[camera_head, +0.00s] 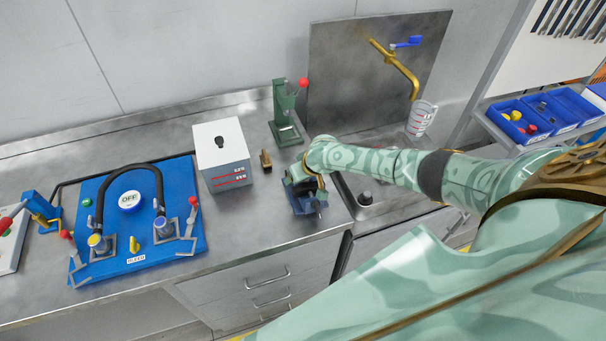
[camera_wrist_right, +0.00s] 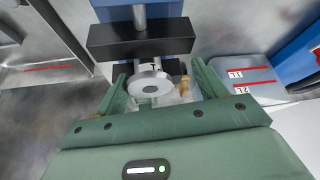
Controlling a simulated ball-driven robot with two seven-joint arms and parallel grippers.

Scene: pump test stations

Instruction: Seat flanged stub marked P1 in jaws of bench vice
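The bench vice (camera_head: 303,196) is blue with dark jaws and stands near the bench's front edge. A dark jaw bar (camera_wrist_right: 140,38) shows in the right wrist view. My right gripper (camera_head: 310,180) reaches over the vice from the right. In the right wrist view its fingers (camera_wrist_right: 162,88) are spread apart around a grey round flange with a central hole, the flanged stub (camera_wrist_right: 150,84). The flange lies close to the left finger, with a gap to the right finger. I cannot read P1 or tell whether the jaws grip the stub. My left gripper is not in view.
A white box (camera_head: 222,155) and a small brass part (camera_head: 265,159) stand left of the vice. A green press (camera_head: 286,120) is behind it. A blue pump station (camera_head: 135,220) with a black hose is at the left.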

